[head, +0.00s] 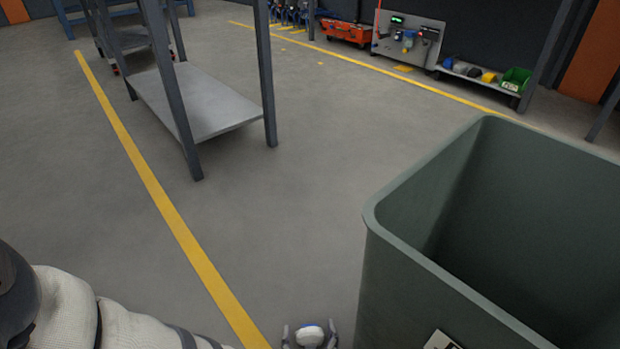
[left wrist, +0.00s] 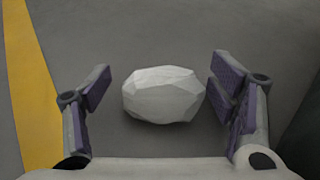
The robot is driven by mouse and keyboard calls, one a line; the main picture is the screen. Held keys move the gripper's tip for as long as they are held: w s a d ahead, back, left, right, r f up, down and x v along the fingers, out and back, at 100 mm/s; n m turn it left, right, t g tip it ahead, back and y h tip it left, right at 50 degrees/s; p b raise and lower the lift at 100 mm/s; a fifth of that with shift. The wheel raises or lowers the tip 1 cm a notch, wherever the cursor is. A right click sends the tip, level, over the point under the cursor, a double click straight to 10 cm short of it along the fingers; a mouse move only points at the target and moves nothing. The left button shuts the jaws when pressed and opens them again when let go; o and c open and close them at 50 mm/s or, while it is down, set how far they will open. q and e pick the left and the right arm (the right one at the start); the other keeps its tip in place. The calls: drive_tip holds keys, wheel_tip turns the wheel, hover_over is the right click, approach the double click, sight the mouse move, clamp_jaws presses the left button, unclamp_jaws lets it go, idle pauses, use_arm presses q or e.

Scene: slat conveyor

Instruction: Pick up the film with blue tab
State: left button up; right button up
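A white, crumpled, many-sided lump (left wrist: 163,94), which looks like the film, lies between the two fingers of my left gripper (left wrist: 162,80). There is a visible gap on each side, so the gripper is open around it. In the head view the same white lump (head: 309,334) shows at the bottom edge between the fingertips of my left gripper (head: 309,340), with a little blue on it. No blue tab shows in the left wrist view. Whether the lump rests on the floor is hard to tell. My right gripper is out of view.
A large grey-green bin (head: 400,240) stands close to the right of my left gripper. A yellow floor line (head: 165,205) runs to the left. A grey metal shelf (head: 200,100) stands farther back. The floor between is clear.

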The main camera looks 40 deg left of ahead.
sight(309, 332)
use_arm(q)
drive_tip(key=c, duration=0.7)
wheel_tip(309, 332, up, 10)
drive_tip(key=p, duration=0.8)
drive_tip(key=shift+w+f, duration=0.1)
drive_tip(key=shift+f, duration=0.15)
drive_tip(key=shift+r+p, duration=0.3)
drive_tip(key=shift+r, duration=0.05)
drive_tip(key=shift+f, duration=0.1)
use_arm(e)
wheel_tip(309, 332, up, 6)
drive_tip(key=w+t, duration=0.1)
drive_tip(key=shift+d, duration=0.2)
use_arm(q)
drive_tip(key=shift+s+d, duration=0.1)
drive_tip(key=shift+s, duration=0.1)
